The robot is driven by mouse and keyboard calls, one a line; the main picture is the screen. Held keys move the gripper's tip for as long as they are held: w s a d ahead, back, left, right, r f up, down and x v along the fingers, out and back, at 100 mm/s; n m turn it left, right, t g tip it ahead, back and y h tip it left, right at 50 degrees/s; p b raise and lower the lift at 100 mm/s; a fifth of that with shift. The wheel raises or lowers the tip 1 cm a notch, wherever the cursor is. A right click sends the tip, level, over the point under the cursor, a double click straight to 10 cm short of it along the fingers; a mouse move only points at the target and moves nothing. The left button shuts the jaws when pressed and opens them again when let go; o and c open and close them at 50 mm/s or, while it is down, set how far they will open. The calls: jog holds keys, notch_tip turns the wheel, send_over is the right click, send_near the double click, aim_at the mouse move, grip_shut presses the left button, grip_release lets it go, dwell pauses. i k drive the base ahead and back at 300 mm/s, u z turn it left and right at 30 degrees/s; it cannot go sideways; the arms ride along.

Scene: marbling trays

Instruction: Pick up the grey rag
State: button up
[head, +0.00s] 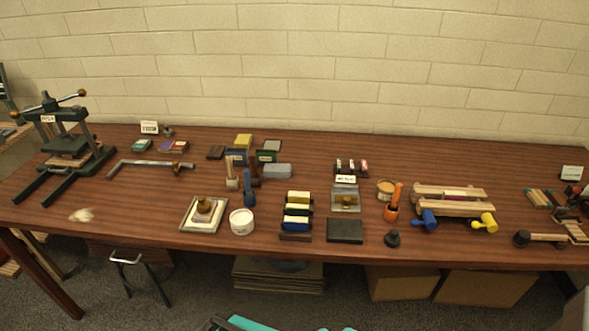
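I see no thing that is clearly a grey rag. My gripper is not clearly visible. Only teal and dark parts show at the bottom edge, and I cannot tell what they are.
The long table (140,215) stands against a block wall. A dark press (66,140) stands at the left. A white tub (242,221), a dark slab (345,230), an orange-handled tool (394,204) and mallets crowd the front.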

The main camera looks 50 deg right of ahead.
aim_at(280, 171)
jog(key=u, duration=1)
jog(key=k, duration=0.1)
jog(key=z, duration=2.35)
jog(key=k, duration=0.95)
jog(key=u, duration=0.15)
jog(key=i, duration=0.65)
